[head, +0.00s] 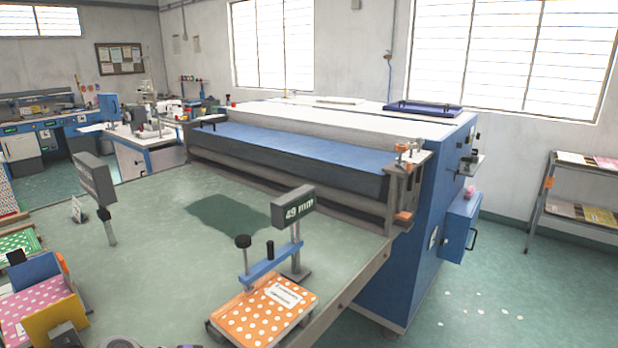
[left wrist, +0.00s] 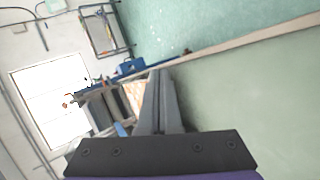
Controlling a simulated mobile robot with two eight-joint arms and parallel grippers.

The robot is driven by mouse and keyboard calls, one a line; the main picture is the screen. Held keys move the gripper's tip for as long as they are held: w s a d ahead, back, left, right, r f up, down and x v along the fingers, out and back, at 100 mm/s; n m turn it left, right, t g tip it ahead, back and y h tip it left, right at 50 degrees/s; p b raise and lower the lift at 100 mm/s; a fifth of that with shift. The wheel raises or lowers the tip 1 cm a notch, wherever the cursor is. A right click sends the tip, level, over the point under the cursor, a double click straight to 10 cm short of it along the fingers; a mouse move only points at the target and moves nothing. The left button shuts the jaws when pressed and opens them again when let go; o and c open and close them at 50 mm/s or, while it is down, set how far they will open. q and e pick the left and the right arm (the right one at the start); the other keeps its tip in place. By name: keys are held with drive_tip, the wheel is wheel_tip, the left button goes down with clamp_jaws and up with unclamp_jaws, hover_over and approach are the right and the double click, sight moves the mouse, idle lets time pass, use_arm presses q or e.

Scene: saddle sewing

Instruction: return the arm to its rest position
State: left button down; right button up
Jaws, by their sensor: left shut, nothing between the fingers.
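My left gripper (left wrist: 160,76) shows in the left wrist view, with its two grey fingers together and nothing between them. It points out past the table's edge, and the wrist picture is tilted on its side. In the head view neither gripper can be made out; only small dark rounded parts, perhaps of my arm, show at the bottom edge. My right gripper is in neither view.
The green table (head: 150,235) has a clear middle. An orange dotted fabric block (head: 262,312) sits under a blue clamp (head: 270,264) beside a "49 mm" display (head: 293,208). A large blue-and-white machine (head: 300,145) stands behind. Dotted fabric (head: 35,305) lies left.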

use_arm(q)
drive_tip(key=s+a+f+m+y, duration=0.1)
drive_tip(key=s+f+y, duration=0.1)
drive_tip(key=s, duration=0.4)
drive_tip(key=s+a+f+m+y+p, duration=0.1)
drive_tip(key=s+f+m+y, duration=0.1)
drive_tip(key=s, duration=0.4)
drive_tip(key=s+a+f+m+y, duration=0.1)
drive_tip(key=s+f+m+y, duration=0.1)
drive_tip(key=s+f+y, duration=0.2)
drive_tip(key=shift+s+f+y, duration=0.15)
drive_tip(key=shift+s+y, duration=0.95)
